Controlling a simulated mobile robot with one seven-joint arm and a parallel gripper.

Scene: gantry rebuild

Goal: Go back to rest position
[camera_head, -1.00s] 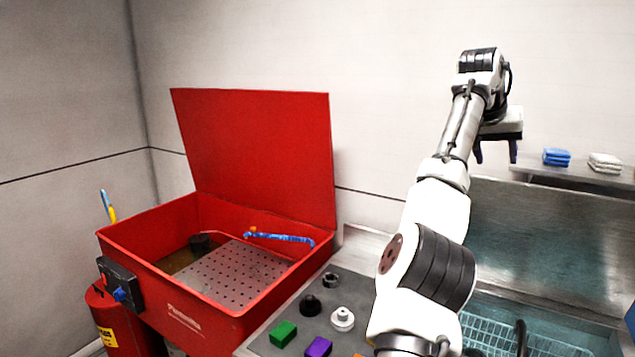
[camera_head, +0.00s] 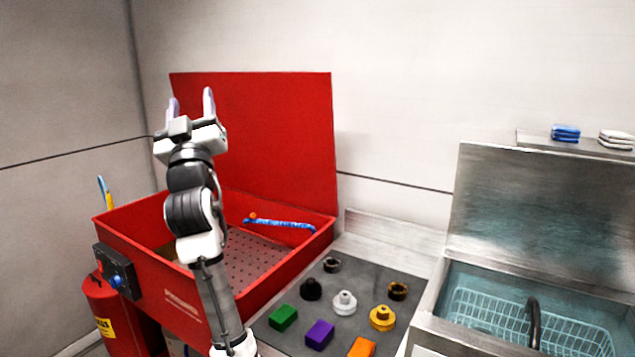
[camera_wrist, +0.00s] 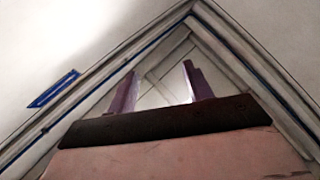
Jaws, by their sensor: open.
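My gripper (camera_head: 191,106) is raised in front of the open red lid, in the left part of the head view. Its two fingers point upward, stand apart and hold nothing. My arm rises from the bottom of the picture, left of the grey mat, and hides part of the red basin. In the wrist view my gripper (camera_wrist: 160,92) shows its two fingers apart with empty space between them. Beyond them are pale surfaces and frame-like edges high in the room.
The red wash basin (camera_head: 180,290) stands open behind my arm. A grey mat (camera_head: 365,290) holds several parts and coloured blocks. A steel sink (camera_head: 450,340) with a blue basket (camera_head: 480,312) is at the right. Folded cloths (camera_head: 565,133) lie on a shelf behind it.

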